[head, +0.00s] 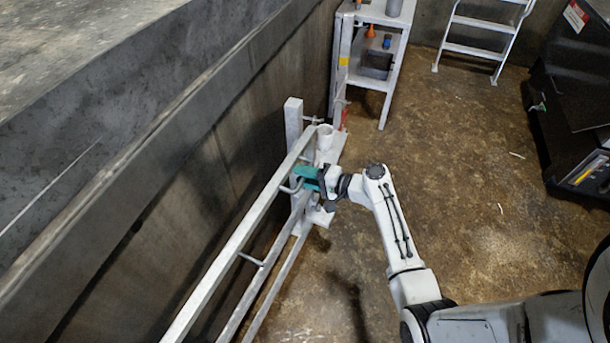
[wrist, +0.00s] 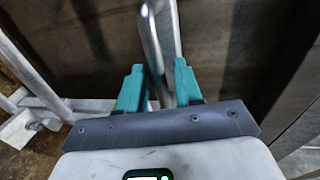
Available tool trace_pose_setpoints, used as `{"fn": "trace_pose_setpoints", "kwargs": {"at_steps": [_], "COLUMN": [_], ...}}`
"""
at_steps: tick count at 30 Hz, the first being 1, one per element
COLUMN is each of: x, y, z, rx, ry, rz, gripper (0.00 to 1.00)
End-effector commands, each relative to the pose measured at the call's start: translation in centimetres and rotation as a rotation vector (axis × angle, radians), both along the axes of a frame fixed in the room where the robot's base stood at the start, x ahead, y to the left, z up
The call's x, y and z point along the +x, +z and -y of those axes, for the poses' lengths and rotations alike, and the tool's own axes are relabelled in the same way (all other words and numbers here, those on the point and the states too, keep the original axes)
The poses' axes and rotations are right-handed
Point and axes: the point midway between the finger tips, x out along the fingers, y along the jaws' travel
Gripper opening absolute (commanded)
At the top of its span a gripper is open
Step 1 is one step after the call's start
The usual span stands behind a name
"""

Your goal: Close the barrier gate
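The barrier gate (head: 222,262) is a pale metal frame with long parallel rails. It runs from the lower left up to a white post (head: 293,125) beside the dark wall. A small bent bar, its handle (head: 290,187), sticks out near the gate's far end. My gripper (head: 306,178), with teal fingers, is at that end, by the handle. In the wrist view the fingers (wrist: 159,84) are apart, with the bent bar (wrist: 152,38) running between them. Gaps seem to show beside the bar, and firm contact is not visible. The fingertips partly hide the handle in the head view.
A concrete wall with a thick ledge (head: 150,135) runs along the left. A white shelf stand (head: 389,90) is beyond the post. A ladder (head: 480,48) and a dark machine (head: 575,105) stand at the back right. The brown floor (head: 465,170) right of the gate is mostly clear.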

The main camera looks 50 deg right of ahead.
Motion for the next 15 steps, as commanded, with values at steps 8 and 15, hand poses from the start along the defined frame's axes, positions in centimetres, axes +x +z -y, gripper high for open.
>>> {"fn": "trace_pose_setpoints", "kwargs": {"at_steps": [8, 15], "x": [-0.01, -0.03], "y": [0.02, 0.02], "z": [0.0, 0.01], "rx": [-0.001, 0.0], "ry": [0.0, 0.0], "rz": [0.0, 0.0], "gripper": [0.19, 0.0]}}
